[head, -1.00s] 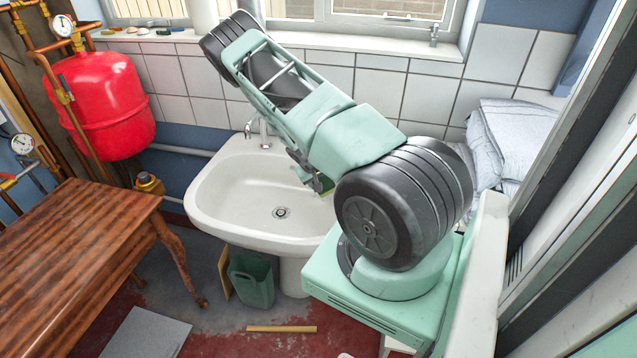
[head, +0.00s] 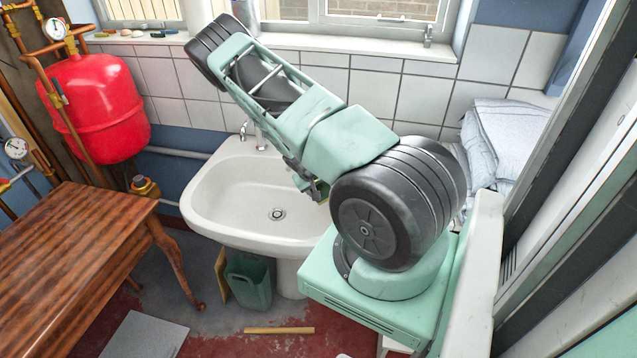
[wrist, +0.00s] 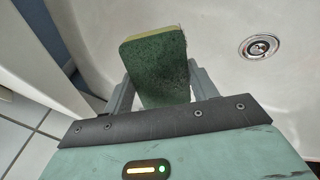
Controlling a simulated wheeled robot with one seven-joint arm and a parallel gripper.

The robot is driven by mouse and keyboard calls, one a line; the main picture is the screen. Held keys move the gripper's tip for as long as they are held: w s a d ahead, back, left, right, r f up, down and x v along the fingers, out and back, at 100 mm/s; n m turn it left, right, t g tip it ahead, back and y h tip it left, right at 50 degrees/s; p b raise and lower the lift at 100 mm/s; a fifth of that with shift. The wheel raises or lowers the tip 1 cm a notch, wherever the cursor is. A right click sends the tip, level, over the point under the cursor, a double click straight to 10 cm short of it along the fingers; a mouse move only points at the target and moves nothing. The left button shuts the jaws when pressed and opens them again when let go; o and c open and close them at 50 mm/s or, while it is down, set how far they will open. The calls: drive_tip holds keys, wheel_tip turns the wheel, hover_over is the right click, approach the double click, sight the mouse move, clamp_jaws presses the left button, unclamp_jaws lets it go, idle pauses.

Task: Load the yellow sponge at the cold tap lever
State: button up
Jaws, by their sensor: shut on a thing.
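The sponge (wrist: 157,68) is between my gripper's fingers in the wrist view, its dark green scouring face toward the camera and a thin yellow layer along its top edge. My gripper (wrist: 158,82) is shut on it, over the white basin. In the head view my gripper (head: 319,190) is beside the right part of the sink (head: 215,205), mostly hidden by my arm; only a sliver of sponge shows there. Chrome taps (head: 259,137) stand at the sink's back edge, left of my arm. I cannot tell which lever is cold.
The drain (wrist: 260,46) lies to the right of the sponge in the wrist view. A wooden table (head: 75,240) stands left, near a red tank (head: 97,105). Folded cloth (head: 505,135) is stacked at right. A green bin (head: 248,283) is on the floor beside the sink pedestal.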

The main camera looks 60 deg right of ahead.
sight(324, 199)
drive_tip(key=shift+s+a, duration=1.6)
drive_tip(key=shift+a, duration=0.3)
